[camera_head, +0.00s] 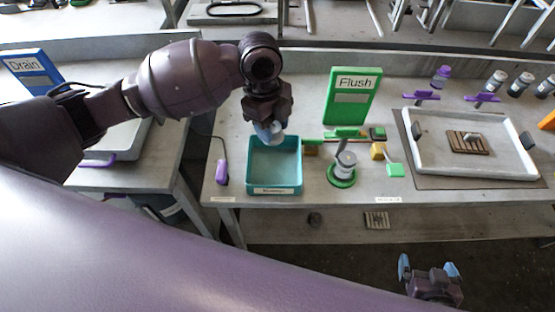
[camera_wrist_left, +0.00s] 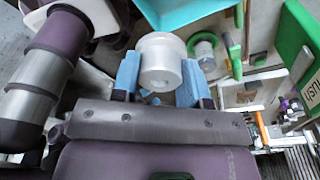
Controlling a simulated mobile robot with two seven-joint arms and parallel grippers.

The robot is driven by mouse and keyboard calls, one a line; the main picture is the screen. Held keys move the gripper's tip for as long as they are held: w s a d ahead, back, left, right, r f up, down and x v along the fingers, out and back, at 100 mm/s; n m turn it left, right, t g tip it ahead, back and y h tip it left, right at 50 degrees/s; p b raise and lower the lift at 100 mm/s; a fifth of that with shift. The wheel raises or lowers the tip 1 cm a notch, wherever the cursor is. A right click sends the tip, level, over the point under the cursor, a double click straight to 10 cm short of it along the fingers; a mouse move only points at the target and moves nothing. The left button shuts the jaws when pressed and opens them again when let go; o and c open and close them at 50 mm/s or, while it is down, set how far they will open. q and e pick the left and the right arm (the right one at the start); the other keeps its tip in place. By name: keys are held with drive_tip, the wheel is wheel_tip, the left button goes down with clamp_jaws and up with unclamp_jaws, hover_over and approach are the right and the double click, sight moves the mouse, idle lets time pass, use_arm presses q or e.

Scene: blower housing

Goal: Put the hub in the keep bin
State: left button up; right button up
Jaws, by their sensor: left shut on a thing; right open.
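The hub, a white flanged cylinder, is held between the blue fingertips of my left gripper (camera_wrist_left: 160,78) in the left wrist view (camera_wrist_left: 160,62). In the head view my left gripper (camera_head: 269,131) is shut on the hub (camera_head: 277,128), over the far edge of a teal open bin (camera_head: 250,187). The bin's front label is too small to read, and its visible floor looks empty. Part of the bin also shows at the top of the left wrist view (camera_wrist_left: 190,10). My right gripper (camera_head: 428,268) is open and empty, low in front of the bench at the right.
A green round stand (camera_head: 342,181) holding a pale cylinder is right of the bin. A green Flush sign (camera_head: 350,95) stands behind it. A purple-handled tool (camera_head: 222,172) lies left of the bin. A white tray (camera_head: 413,155) with a slatted block is further right.

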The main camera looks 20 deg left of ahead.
sight(275, 180)
use_arm(q)
drive_tip(key=shift+w+r+m, duration=0.15)
drive_tip(key=shift+r+m, duration=0.05)
drive_tip(key=shift+m, duration=0.2)
drive_tip(key=shift+d+f, duration=0.1)
drive_tip(key=shift+f, duration=0.1)
wheel_tip(275, 180, down, 20)
drive_tip(key=shift+r+b, duration=0.25)
drive_tip(key=shift+b, duration=0.15)
drive_tip(key=o, duration=1.3)
drive_tip(key=shift+o, duration=0.3)
wheel_tip(275, 180, up, 12)
drive_tip(key=a, duration=0.1)
drive_tip(key=shift+w+a, duration=0.3)
drive_tip(key=shift+w, duration=0.1)
